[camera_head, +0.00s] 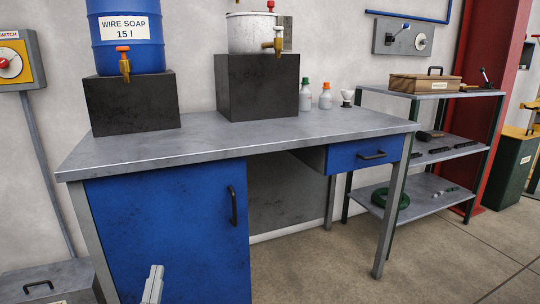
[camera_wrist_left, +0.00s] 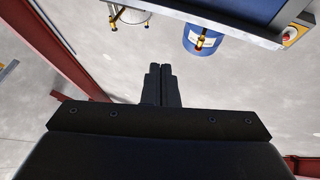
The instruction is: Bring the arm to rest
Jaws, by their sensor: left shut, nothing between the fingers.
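My left gripper (camera_head: 155,270) is light grey in the head view, low in front of the blue cabinet door (camera_head: 170,235) of the workbench. Its fingers are together with nothing between them. In the left wrist view the dark closed fingers (camera_wrist_left: 162,70) stand upright in the middle, against the pale wall. The rest of my left arm is mostly out of the head view. My right gripper is in neither view.
The grey workbench top (camera_head: 250,141) carries a blue wire soap barrel (camera_head: 127,35) and a metal pot (camera_head: 250,33) on dark blocks. Two bottles and a white funnel stand beside them. A shelf rack (camera_head: 432,103) stands right. Open floor (camera_head: 440,260) lies front right.

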